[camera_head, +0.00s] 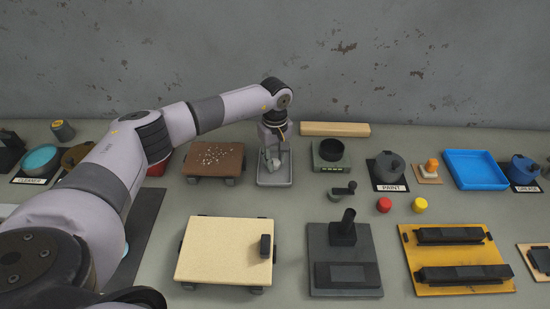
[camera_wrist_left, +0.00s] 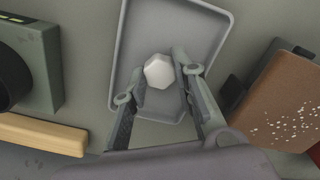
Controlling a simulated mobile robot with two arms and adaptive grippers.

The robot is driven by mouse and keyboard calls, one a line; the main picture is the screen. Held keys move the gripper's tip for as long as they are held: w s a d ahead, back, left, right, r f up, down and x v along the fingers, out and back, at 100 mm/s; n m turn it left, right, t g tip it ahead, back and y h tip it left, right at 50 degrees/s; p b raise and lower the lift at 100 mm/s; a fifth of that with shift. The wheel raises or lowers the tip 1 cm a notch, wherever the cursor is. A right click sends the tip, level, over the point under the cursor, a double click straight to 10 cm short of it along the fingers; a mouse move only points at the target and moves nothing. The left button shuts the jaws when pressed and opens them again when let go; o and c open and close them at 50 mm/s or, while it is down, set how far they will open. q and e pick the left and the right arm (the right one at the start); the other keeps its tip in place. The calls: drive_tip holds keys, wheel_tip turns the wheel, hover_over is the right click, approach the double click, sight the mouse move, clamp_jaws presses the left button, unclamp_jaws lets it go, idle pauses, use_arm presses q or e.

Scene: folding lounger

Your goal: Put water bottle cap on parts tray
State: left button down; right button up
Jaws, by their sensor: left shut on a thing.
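The water bottle cap (camera_wrist_left: 159,71) is a small white faceted piece; in the left wrist view it sits between my left gripper's fingertips. My left gripper (camera_head: 272,163) is shut on it and points down over the parts tray. The parts tray (camera_head: 275,183) is a shallow grey rectangular tray with a raised rim. It also shows behind the cap in the left wrist view (camera_wrist_left: 207,30). I cannot tell whether the cap touches the tray floor. My right gripper is not in view.
A brown board with white specks (camera_head: 213,158) stands just left of the tray. A grey block with a black round top (camera_head: 331,155) stands to the right, and a wooden bar (camera_head: 335,129) lies behind. A cream board (camera_head: 224,248) is in front.

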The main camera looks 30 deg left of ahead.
use_arm(q)
drive_tip(key=shift+f, duration=0.25)
drive_tip(key=c, duration=1.2)
unclamp_jaws()
wheel_tip(320, 180, up, 12)
drive_tip(key=shift+r, duration=0.1)
